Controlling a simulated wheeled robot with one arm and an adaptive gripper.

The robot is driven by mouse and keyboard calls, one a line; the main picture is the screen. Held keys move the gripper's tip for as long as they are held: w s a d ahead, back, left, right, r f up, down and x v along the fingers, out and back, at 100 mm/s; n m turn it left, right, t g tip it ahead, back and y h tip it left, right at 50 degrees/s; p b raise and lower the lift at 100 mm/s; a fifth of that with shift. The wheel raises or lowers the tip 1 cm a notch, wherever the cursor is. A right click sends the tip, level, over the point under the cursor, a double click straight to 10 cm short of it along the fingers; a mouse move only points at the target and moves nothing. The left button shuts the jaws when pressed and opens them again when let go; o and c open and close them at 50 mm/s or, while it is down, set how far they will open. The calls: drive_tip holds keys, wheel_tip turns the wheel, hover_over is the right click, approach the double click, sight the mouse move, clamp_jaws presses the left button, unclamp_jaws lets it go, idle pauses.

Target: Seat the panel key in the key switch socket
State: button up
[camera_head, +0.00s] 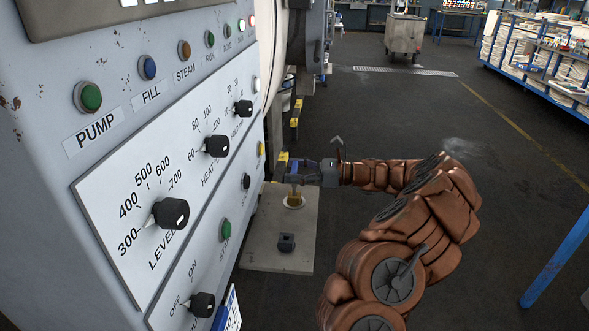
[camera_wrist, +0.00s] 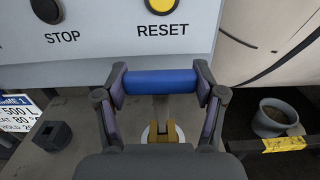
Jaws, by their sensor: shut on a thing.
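My gripper (camera_wrist: 160,88) is shut on a blue cylindrical bar, which looks like the handle of the panel key (camera_wrist: 160,82). A grey shank runs down below the bar. Under it stands a brass forked piece (camera_wrist: 162,132) on a round white base; whether the shank touches it is hidden. In the head view my gripper (camera_head: 297,172) is above the white ring (camera_head: 294,202).
The grey control panel (camera_head: 150,190), with knobs and buttons, rises close on the left. The block and ring share a pale plate (camera_head: 265,258). Open floor lies right of my arm.

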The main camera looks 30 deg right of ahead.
drive_tip(key=shift+f, duration=1.15)
drive_tip(key=o, duration=1.2)
drive_tip(key=shift+o, duration=0.2)
drive_tip(key=shift+s+d, duration=0.1)
drive_tip(key=shift+d, duration=0.05)
drive_tip(key=v, duration=1.1)
drive_tip(key=shift+s+d, duration=0.3)
